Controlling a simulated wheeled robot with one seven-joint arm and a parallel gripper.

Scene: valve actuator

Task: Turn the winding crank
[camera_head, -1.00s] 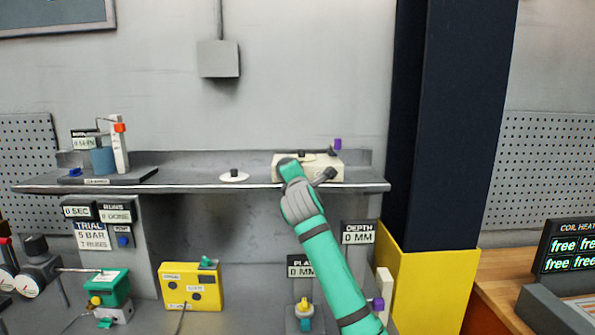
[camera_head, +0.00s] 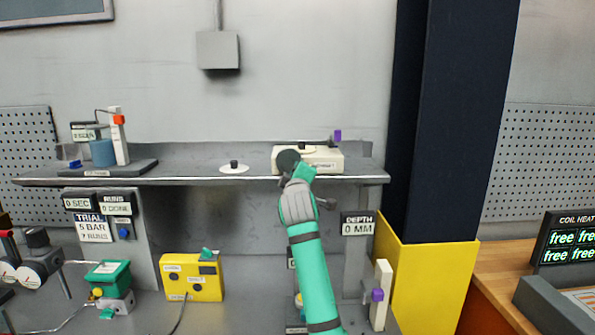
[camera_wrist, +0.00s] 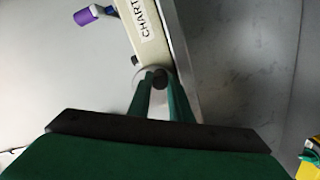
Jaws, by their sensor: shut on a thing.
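The cream chart recorder box (camera_head: 328,158) sits at the right end of the grey shelf, its front partly hidden by my arm. In the wrist view the box (camera_wrist: 152,35) runs diagonally and its label starts with CHART. A pale grey round part (camera_wrist: 143,78) shows behind the fingertips at the box's edge.
A purple knob (camera_head: 337,135) stands at the box's back right. A white disc with a black knob (camera_head: 234,167) lies left on the shelf (camera_head: 205,177). A yellow box (camera_head: 192,283) and a purple-knobbed post (camera_head: 383,290) are below. A yellow-based column (camera_head: 430,290) stands right.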

